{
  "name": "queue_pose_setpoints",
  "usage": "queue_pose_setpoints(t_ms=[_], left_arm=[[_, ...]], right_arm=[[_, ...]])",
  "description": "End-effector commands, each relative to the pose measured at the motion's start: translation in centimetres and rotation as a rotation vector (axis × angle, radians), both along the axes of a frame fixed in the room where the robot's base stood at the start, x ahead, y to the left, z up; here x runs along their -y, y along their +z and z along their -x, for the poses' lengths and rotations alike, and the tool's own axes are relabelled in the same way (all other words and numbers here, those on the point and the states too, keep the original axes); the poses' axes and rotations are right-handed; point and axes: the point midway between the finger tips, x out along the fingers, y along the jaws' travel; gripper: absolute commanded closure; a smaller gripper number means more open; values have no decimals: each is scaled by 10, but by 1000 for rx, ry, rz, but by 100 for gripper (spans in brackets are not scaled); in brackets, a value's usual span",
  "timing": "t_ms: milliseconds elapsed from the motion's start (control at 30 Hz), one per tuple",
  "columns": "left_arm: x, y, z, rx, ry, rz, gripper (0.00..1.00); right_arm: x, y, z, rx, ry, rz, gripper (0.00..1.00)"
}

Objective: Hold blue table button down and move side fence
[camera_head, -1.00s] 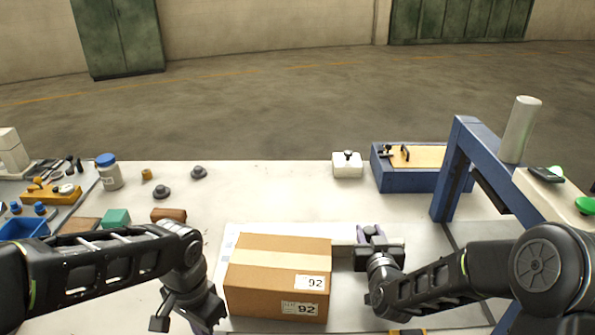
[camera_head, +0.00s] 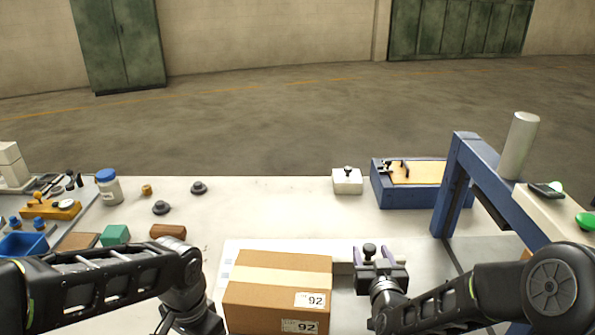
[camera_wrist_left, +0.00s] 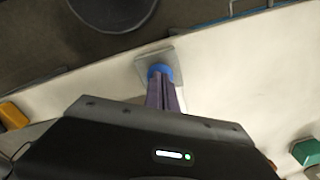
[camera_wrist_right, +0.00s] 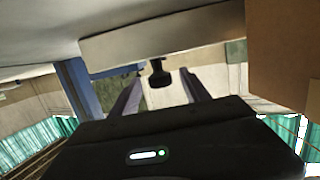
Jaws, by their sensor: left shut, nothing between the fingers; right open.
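The blue table button (camera_wrist_left: 161,71) sits on a grey square plate in the left wrist view. My left gripper (camera_wrist_left: 162,88) is shut and empty, its fingertips at the button and seeming to touch it; how far the button is pressed cannot be told. In the head view its fingertips are out of the picture. The side fence (camera_wrist_right: 150,38) is a pale bar with a black knob (camera_wrist_right: 159,72); the knob also shows in the head view (camera_head: 369,250). My right gripper (camera_head: 374,256) is open, with its fingers either side of the knob, not closed on it.
A taped cardboard box (camera_head: 277,292) labelled 92 lies left of my right gripper, hiding part of the fence. A blue frame (camera_head: 452,185) stands at the right. A small white block (camera_head: 347,182) and a blue tray (camera_head: 408,199) are further back.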

Motion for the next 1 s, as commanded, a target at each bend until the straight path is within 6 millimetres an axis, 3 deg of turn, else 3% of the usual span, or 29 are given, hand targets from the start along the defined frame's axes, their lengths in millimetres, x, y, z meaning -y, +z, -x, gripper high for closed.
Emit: queue_pose_setpoints(t_ms=[533, 1000], left_arm=[[0, -1, 1, -3, 0, -1, 100], [0, -1, 1, -3, 0, -1, 100]], right_arm=[[0, 7, 35, -1, 1, 0, 45], [0, 8, 39, 0, 0, 0, 45]])
